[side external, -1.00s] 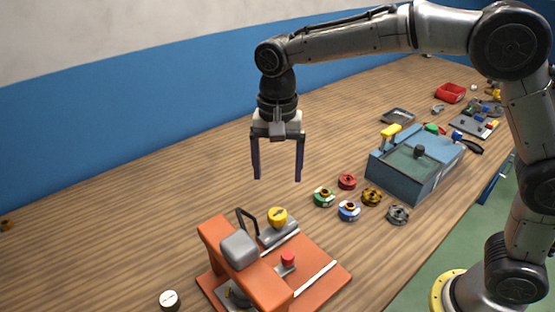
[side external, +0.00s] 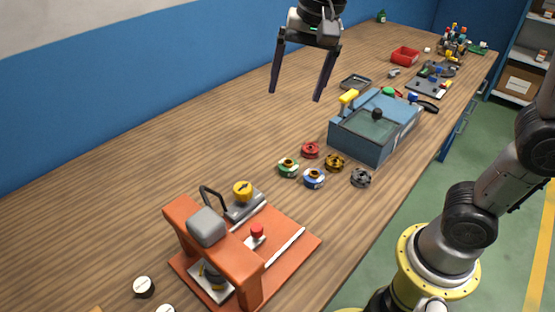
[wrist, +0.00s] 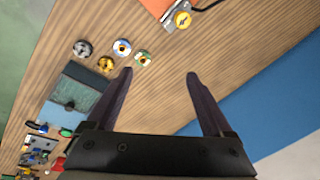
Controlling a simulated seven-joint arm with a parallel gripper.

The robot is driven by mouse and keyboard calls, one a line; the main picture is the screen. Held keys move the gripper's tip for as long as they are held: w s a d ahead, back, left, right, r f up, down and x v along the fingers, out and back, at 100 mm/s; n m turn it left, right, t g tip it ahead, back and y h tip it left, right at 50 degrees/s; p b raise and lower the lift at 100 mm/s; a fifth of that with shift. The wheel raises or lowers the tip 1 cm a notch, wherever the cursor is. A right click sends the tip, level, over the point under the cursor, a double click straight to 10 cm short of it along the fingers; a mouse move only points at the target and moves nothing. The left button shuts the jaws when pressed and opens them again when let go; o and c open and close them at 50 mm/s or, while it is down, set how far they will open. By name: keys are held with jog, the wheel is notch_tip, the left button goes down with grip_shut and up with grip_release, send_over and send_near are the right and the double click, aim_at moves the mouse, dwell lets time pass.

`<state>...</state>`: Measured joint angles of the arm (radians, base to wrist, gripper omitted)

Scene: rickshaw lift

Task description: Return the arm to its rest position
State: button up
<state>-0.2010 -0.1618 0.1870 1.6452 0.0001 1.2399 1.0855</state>
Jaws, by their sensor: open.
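My gripper (side external: 296,92) is open and empty, raised high above the wooden table (side external: 120,205) in the side external view. Its two dark fingers point down and stand well apart. The wrist view also shows the gripper (wrist: 160,75), with nothing between its fingertips but bare table behind. My upper arm is cut off by the top and right edges of the side external view.
An orange press-like fixture (side external: 250,285) stands at the front. Several small round parts (side external: 312,178) lie beside a blue box (side external: 370,150) with a glassy lid. A red bin (side external: 405,56) and tools lie farther back. The left table area is clear.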

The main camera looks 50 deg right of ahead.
jog(key=s+d+n+t, duration=0.25)
jog(key=s+d, duration=0.25)
jog(key=s, duration=0.6)
jog(key=s+d+f+n, duration=0.2)
jog(key=s+f+n, duration=0.4)
jog(key=f+n, duration=0.1)
jog(key=shift+s+f+n+h, duration=0.25)
jog(key=shift+f+n+h, duration=0.1)
jog(key=shift+f, duration=0.15)
jog(key=shift+t, duration=0.25)
dwell(1.2)
